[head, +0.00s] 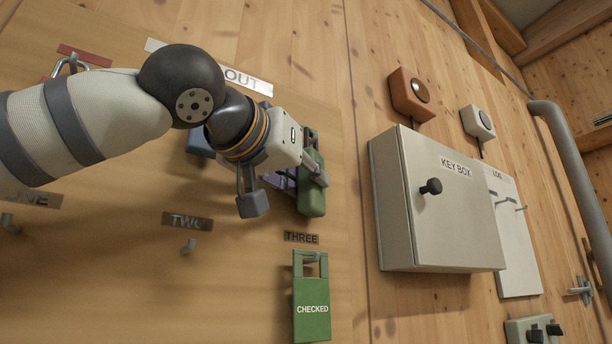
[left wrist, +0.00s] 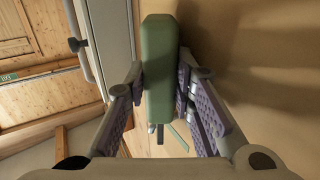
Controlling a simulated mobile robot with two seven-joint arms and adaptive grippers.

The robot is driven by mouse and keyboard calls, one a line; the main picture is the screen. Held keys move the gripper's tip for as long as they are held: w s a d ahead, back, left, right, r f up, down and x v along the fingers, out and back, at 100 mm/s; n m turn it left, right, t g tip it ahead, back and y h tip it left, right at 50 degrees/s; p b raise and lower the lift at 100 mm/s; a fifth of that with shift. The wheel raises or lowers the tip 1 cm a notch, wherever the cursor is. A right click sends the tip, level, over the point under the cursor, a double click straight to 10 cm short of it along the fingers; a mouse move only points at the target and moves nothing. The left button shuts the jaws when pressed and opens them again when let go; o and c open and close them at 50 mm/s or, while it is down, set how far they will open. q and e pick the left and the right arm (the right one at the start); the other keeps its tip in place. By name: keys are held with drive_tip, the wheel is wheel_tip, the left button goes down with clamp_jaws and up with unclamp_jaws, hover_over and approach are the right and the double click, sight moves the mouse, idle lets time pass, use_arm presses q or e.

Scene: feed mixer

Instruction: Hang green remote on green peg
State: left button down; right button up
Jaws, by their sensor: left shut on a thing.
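The green remote (head: 312,197) is a long rounded block, partly hidden by my gripper in the head view. In the left wrist view the green remote (left wrist: 159,65) stands lengthwise between the purple finger pads. My left gripper (head: 288,184) is shut on it in front of the tan board; it also shows in the left wrist view (left wrist: 163,88). A thin green piece shows beyond the remote's lower end in the wrist view; I cannot tell whether it is a peg or part of the remote. No green peg is clearly visible in the head view. My right gripper is not in view.
A small hook (head: 188,246) sits under TWO. A blue object (head: 199,143) is mostly hidden behind my arm. The KEY BOX (head: 440,200) juts out at the right.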

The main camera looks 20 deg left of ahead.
use_arm(q)
drive_tip(key=c, duration=1.3)
unclamp_jaws()
drive_tip(key=shift+w, duration=0.1)
drive_tip(key=shift+a, duration=0.1)
drive_tip(key=s+a, duration=0.1)
drive_tip(key=s, duration=1.1)
drive_tip(key=shift+a, duration=0.25)
